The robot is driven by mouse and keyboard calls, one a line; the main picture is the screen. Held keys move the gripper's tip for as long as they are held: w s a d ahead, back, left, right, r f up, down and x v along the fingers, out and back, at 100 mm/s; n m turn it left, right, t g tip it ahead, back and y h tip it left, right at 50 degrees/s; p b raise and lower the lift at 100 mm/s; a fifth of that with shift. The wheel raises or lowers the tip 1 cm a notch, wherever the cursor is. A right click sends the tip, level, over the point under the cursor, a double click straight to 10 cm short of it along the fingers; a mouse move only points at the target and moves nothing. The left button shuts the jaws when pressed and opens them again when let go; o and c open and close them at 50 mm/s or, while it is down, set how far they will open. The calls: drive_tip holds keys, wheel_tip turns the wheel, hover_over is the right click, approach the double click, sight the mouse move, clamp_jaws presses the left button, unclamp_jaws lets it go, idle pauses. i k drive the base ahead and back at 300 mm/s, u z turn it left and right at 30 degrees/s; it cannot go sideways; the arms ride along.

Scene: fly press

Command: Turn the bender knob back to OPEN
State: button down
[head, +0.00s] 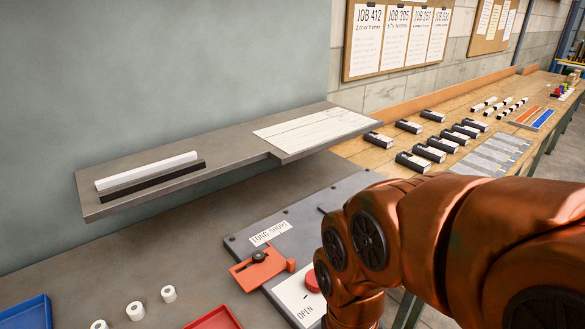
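A grey machine plate (318,212) lies on the bench at the lower middle. A white label plate (294,295) on it reads OPEN at its lower left. A red round knob (311,281) sits on this label, partly hidden behind my orange arm. I cannot tell which way the knob points, and the rest of the label is covered. My gripper is not in view; only my arm links show, over the right side of the plate.
A red slide with a black knob (259,256) sits by the LONG SHORT label (269,233). A grey shelf (230,163) juts out above the bench. White rings (168,293), a blue tray (28,314) and a red tray (215,319) are at lower left.

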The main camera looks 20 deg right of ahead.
sight(311, 283)
drive_tip(key=z, duration=0.7)
drive_tip(key=k, duration=0.9)
drive_tip(key=u, duration=0.95)
drive_tip(key=i, duration=0.45)
drive_tip(key=z, duration=0.1)
